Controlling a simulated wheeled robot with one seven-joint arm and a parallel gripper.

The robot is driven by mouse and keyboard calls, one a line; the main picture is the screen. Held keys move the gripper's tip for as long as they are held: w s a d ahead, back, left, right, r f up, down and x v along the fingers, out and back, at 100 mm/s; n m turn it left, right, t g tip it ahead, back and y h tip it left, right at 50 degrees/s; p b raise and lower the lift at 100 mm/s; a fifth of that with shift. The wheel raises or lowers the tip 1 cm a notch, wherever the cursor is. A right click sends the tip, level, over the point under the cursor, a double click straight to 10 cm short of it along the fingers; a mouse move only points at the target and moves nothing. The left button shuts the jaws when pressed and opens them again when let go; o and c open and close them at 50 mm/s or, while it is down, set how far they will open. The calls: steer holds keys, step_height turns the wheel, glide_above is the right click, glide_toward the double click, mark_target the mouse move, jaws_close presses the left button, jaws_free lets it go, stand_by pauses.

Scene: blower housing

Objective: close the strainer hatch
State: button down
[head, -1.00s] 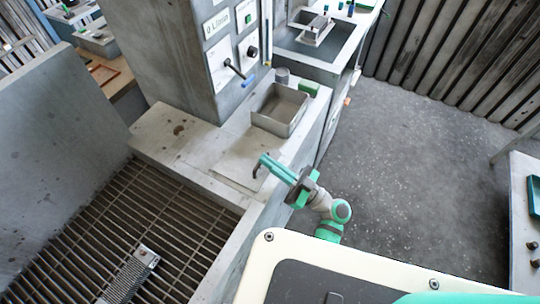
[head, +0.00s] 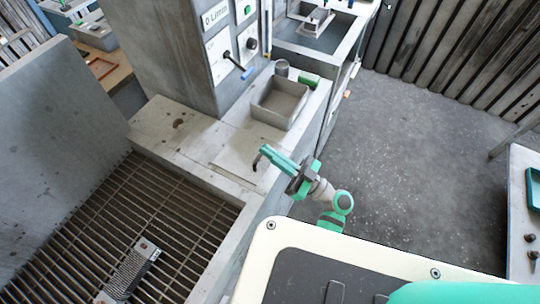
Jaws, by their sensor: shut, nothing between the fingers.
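My gripper (head: 257,158) hangs at the end of my teal arm over the front part of the concrete ledge, its dark fingers shut and empty. Below and beside it, a pale flat panel (head: 232,157) with a thin outline lies in the ledge top. It looks flush, and it may be the strainer hatch, but I cannot tell for certain. My gripper and arm cover part of its right side. I cannot tell whether the fingertips touch it. A ribbed metal piece (head: 131,270) lies on the grating at the lower left.
A grey open box (head: 280,103) stands on the ledge behind my gripper, with a small grey cup (head: 281,68) and a green block (head: 308,81) beyond it. A control column with a lever (head: 235,62) rises at the back. The bar grating (head: 170,215) lies left. Floor (head: 420,180) is clear right.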

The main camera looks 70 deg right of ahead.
steer(key=shift+s+r, duration=0.45)
steer(key=shift+r, duration=0.4)
steer(key=f+v, duration=0.1)
steer(key=v, duration=0.9)
steer(key=shift+w, duration=0.25)
